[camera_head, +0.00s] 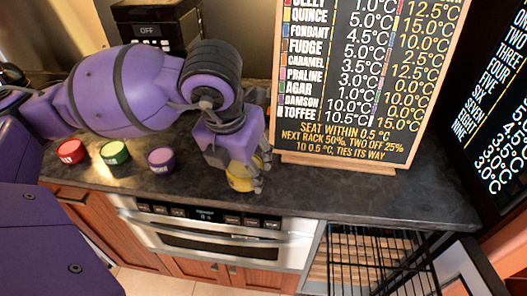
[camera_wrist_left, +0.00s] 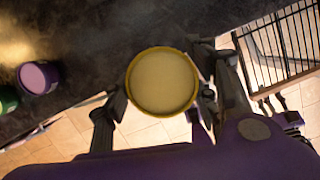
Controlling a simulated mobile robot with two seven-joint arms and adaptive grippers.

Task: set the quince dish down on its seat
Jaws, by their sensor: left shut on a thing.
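The yellow quince dish (camera_head: 240,182) is a round cup, held at the counter's front edge above the oven front in the head view. In the left wrist view the quince dish (camera_wrist_left: 162,81) shows its round pale-yellow top from above, with counter and floor behind it. My left gripper (camera_head: 246,176) is shut on it, with fingers at both sides (camera_wrist_left: 160,105). The black wire rack (camera_head: 362,262) is at the lower right, apart from the dish, and also shows in the wrist view (camera_wrist_left: 285,45). Which place is the dish's seat is unclear.
Red (camera_head: 71,151), green (camera_head: 114,153) and purple (camera_head: 161,160) dishes stand on the dark counter (camera_head: 330,192) to the left. A lettered board (camera_head: 360,80) stands behind on the right. A black appliance reading OFF (camera_head: 150,30) is at the back. An open door (camera_head: 465,270) flanks the rack.

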